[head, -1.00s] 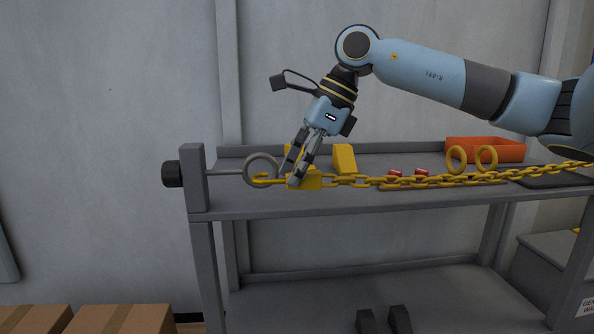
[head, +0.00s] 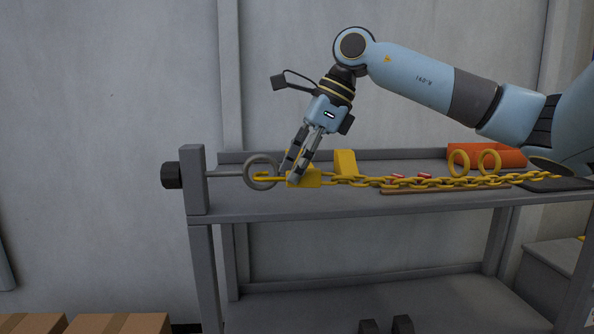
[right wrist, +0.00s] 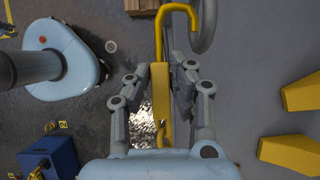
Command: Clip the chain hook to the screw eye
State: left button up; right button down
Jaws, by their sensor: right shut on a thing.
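The grey screw eye (head: 262,157) sticks out to the right from the post at the shelf's left end. My right gripper (head: 293,177) is shut on the yellow chain hook (head: 306,181), just right of the ring. The hook's front end overlaps the ring opening. In the right wrist view the hook's shank (right wrist: 160,85) lies between the fingers, and its curved end reaches the ring (right wrist: 209,25). I cannot tell whether the hook passes through it. The yellow chain (head: 420,183) runs right from the hook.
The grey shelf unit (head: 350,208) has a back lip. On it stand a yellow block (head: 345,162), two yellow rings (head: 459,163), small red pieces (head: 424,176) and an orange bin (head: 512,157). Cardboard boxes (head: 120,323) stand at lower left.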

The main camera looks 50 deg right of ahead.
pick_arm(q)
jog(key=shift+s+d, duration=0.1)
jog(key=shift+d, duration=0.05)
jog(key=shift+s+f+b, duration=0.7)
jog(key=shift+f+b, duration=0.2)
jog(key=shift+b, duration=0.1)
pick_arm(e)
jog(key=shift+w+d, duration=0.75)
jog(key=shift+w, duration=0.05)
pick_arm(q)
jog(key=shift+s+d, duration=0.1)
pick_arm(e)
jog(key=shift+w+d, duration=0.1)
jog(key=shift+d, duration=0.05)
pick_arm(q)
jog(key=shift+r, duration=0.1)
pick_arm(e)
jog(key=shift+s+d+f, duration=0.15)
jog(key=shift+s+d, duration=0.05)
jog(key=shift+s, duration=0.05)
pick_arm(q)
jog(key=shift+w+r, duration=0.1)
jog(key=shift+w, duration=0.1)
pick_arm(e)
jog(key=shift+s+d, duration=0.4)
jog(key=shift+s, duration=0.2)
pick_arm(q)
jog(key=shift+w, duration=0.25)
